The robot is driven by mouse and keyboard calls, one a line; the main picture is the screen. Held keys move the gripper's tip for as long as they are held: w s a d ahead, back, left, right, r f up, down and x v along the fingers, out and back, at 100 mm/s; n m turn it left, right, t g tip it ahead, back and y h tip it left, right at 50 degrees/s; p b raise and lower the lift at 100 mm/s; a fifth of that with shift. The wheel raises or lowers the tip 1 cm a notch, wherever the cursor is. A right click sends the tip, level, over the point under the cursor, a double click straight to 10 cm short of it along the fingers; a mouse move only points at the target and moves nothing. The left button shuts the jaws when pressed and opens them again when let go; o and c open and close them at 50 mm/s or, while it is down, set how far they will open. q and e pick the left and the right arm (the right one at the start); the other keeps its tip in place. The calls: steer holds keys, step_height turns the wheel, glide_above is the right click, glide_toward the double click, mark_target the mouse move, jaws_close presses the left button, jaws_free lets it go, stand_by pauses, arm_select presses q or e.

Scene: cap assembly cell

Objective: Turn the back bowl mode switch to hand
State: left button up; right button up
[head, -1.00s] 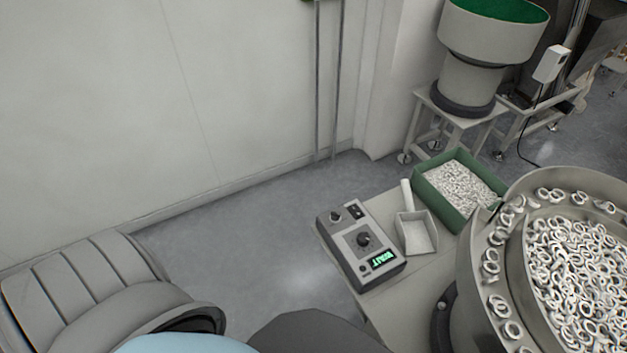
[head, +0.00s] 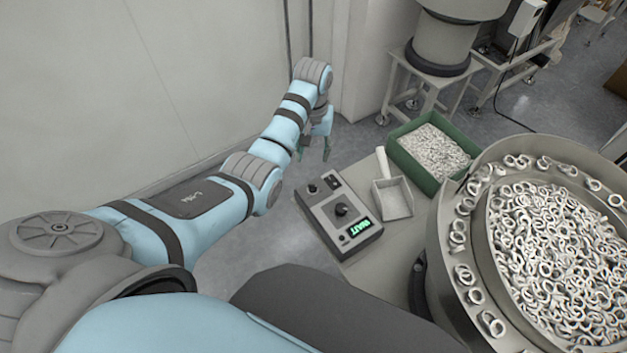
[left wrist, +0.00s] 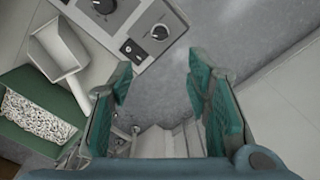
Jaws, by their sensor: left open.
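A grey control box (head: 323,217) lies on the bench corner, left of the scoop. It has a small knob (head: 312,188), a black rocker switch (head: 332,181), a larger dark knob (head: 341,209) and a lit green display (head: 357,227). I cannot read which control is the mode switch. My left gripper (head: 314,152) is open and empty, beyond the box's far edge and apart from it. In the left wrist view the open fingers (left wrist: 160,70) frame the floor, with the small knob (left wrist: 160,32) just past the tips and the larger knob (left wrist: 104,5) farther off. My right gripper is not seen.
A white scoop (head: 394,197) and a green bin (head: 400,153) of small white parts sit right of the box. A large bowl (head: 447,215) full of rings fills the right. Another bowl feeder (head: 440,48) stands behind. A wall is close on the left.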

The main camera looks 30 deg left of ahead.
mark_target(313, 185)
arm_select(q)
step_height(313, 185, down, 14)
steer(key=b, duration=0.5)
steer(key=shift+f, duration=0.2)
steer(key=shift+s, duration=0.1)
steer(key=shift+r, duration=0.1)
jaws_close()
